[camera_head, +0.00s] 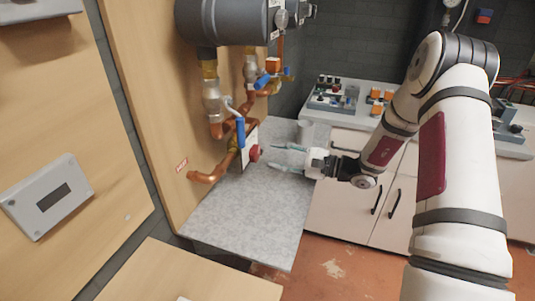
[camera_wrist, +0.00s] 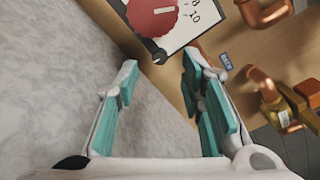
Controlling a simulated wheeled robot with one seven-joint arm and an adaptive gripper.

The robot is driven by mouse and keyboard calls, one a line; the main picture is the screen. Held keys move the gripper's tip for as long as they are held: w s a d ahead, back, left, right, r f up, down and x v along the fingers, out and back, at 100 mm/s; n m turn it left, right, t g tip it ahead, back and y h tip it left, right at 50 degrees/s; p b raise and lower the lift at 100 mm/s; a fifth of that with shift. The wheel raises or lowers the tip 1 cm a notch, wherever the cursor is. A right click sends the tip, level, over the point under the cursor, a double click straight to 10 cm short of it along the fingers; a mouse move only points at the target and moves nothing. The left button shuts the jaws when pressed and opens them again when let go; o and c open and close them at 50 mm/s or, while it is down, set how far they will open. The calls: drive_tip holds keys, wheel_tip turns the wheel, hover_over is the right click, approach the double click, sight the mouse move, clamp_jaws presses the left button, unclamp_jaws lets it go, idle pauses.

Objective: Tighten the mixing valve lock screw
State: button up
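The mixing valve shows as a red round knob (camera_head: 255,153) in front of a white plate (camera_head: 249,137), among copper pipes in the head view. In the wrist view the red knob (camera_wrist: 151,14) is at the top edge, partly cut off, beside the white numbered plate (camera_wrist: 200,18). A small dark forked piece (camera_wrist: 156,51) sticks out below the knob; I cannot tell whether it is the lock screw. My gripper (camera_head: 282,158) is open and empty to the right of the knob, apart from it. Its teal-lined fingers (camera_wrist: 160,75) point towards the knob and plate.
A blue-handled valve (camera_head: 240,132) and a copper pipe elbow (camera_head: 205,177) are beside the knob. A grey tank (camera_head: 225,22) hangs above. The grey speckled worktop (camera_head: 250,215) is largely clear below. A white cabinet (camera_head: 340,200) with small parts on top stands behind.

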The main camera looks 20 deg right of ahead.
sight(262, 152)
drive_tip(key=shift+x, duration=1.85)
clamp_jaws()
